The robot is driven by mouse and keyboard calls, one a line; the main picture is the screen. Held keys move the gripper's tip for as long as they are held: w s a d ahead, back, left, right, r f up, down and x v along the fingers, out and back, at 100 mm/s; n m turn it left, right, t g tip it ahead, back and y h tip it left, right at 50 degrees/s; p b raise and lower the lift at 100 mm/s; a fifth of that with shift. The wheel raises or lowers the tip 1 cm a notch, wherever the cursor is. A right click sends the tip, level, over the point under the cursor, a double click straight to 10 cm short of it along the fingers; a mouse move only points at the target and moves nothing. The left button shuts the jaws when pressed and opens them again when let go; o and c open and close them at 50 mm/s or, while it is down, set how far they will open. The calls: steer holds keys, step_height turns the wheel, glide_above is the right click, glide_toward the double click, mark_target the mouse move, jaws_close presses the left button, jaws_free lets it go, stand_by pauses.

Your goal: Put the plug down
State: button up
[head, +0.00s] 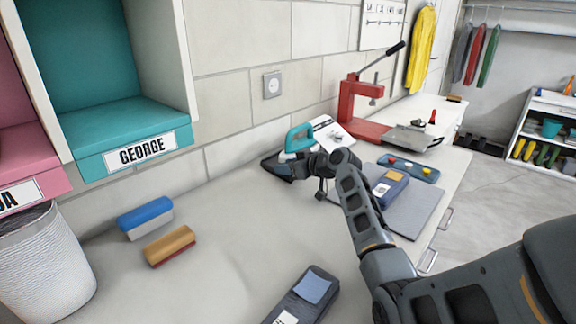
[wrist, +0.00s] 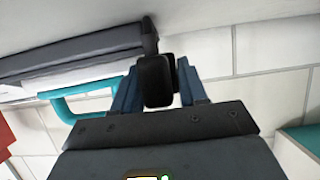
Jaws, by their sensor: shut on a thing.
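The plug is a small black block in the wrist view (wrist: 155,82), held between the two blue-grey fingers of my gripper (wrist: 158,90). A thin dark stub sticks out from its top in that view. In the head view my gripper (head: 321,176) is at the end of the arm, above the light worktop beside the iron. A small dark piece hangs below it there, probably the plug (head: 321,191). My gripper is shut on the plug. Whether the plug touches the worktop is unclear.
The iron with a teal handle (head: 292,141) stands just left of my gripper. A grey mat (head: 413,211) with a blue box (head: 389,188) lies to the right. A red press (head: 362,108) stands behind. Two brushes (head: 146,217) lie left; the worktop between is clear.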

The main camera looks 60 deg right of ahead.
steer(key=shift+f, duration=0.15)
steer(key=o, duration=1.1)
steer(key=shift+o, duration=0.2)
steer(key=shift+s+r, duration=0.15)
steer(key=shift+r, duration=0.1)
steer(key=b+v, duration=0.1)
steer(key=v, duration=1)
steer(key=shift+s, duration=0.3)
steer(key=shift+a+r, duration=0.1)
steer(key=shift+r, duration=0.05)
